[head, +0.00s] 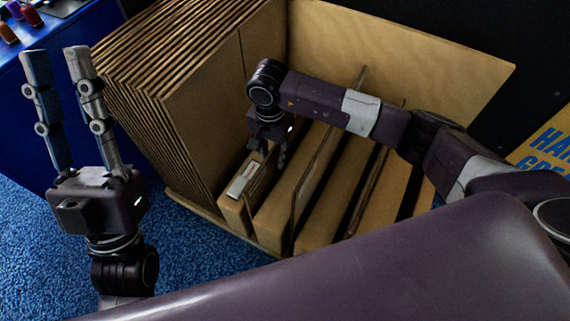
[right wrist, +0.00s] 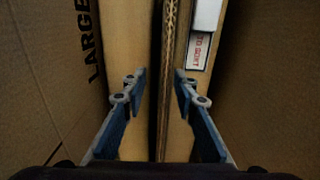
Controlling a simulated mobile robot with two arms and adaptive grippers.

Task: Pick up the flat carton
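A flat carton (right wrist: 167,70) stands on edge, its corrugated edge facing the camera in the right wrist view. My right gripper (right wrist: 159,78) is open, with one finger on each side of that edge and gaps visible between. In the head view my right gripper (head: 271,153) points down into the wooden rack (head: 271,238), near its left slots; the carton between its fingers is largely hidden there. My left gripper (head: 56,52) is open and empty, fingers up, away from the rack at the left.
A thick stack of large flat cartons (head: 195,110) stands left of my right gripper. Upright panels (head: 315,170) divide the rack to the right. A white label (head: 242,180) lies near the left slot. A blue table (head: 25,110) stands at far left.

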